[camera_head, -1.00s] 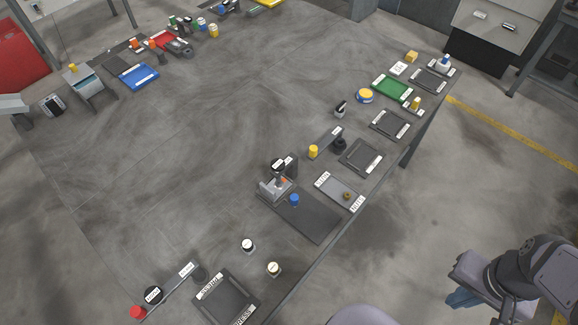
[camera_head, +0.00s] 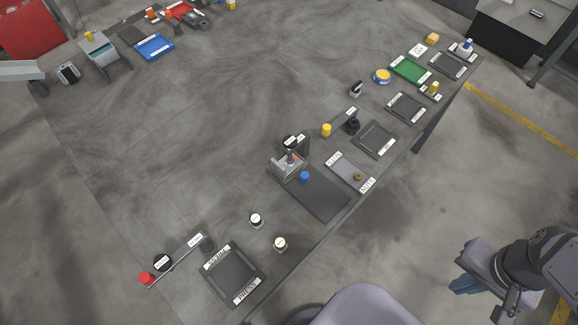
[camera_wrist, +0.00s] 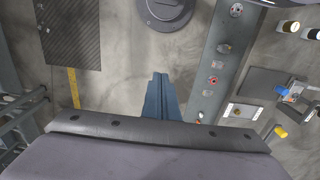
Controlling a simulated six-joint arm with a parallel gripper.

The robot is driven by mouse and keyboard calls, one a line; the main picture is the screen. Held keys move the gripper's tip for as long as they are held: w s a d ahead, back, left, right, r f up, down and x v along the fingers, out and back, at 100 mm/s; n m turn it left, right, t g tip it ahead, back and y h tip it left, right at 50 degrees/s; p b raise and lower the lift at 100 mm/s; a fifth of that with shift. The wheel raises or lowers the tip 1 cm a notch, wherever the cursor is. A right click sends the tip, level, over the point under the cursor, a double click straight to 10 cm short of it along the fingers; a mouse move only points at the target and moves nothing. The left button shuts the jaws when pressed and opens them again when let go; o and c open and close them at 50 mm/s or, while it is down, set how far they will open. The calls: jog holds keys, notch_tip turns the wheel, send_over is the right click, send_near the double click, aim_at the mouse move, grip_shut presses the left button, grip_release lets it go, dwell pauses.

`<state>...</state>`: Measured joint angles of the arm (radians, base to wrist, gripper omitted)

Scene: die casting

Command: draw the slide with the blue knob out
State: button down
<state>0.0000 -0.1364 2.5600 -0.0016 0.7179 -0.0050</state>
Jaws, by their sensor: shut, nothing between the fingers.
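The blue knob (camera_head: 304,177) stands at the edge of a flat dark plate (camera_head: 322,196), next to a grey metal block (camera_head: 287,166) with a small orange part, near the table's right edge. The knob also shows at the right of the wrist view (camera_wrist: 281,91). I cannot tell how the slide itself sits in the block. My gripper (camera_head: 465,286) is at the lower right of the head view, off the table and well apart from the knob. In the wrist view its blue fingers (camera_wrist: 160,97) are together, with nothing between them, over the floor.
A red-knobbed lever (camera_head: 147,278) and two small round pieces stand nearer. A rounded grey-purple surface (camera_head: 362,306) shows at the bottom. The table middle is clear.

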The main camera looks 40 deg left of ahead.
jog(key=c, duration=2.4)
grip_release()
jog(key=shift+c, duration=0.2)
jog(key=o, duration=0.5)
jog(key=shift+w, duration=0.1)
jog(key=shift+o, duration=0.6)
jog(key=shift+w+a, duration=0.25)
jog(key=w+a+f+b, duration=0.2)
jog(key=w+a+b, duration=0.1)
jog(key=w+a, duration=0.5)
jog(key=m+b, duration=0.2)
jog(key=b, duration=0.5)
send_over(304, 175)
notch_tip(304, 175, down, 10)
jog(key=shift+f, duration=0.2)
jog(key=shift+f+p, duration=1.1)
jog(key=shift+f, duration=2.55)
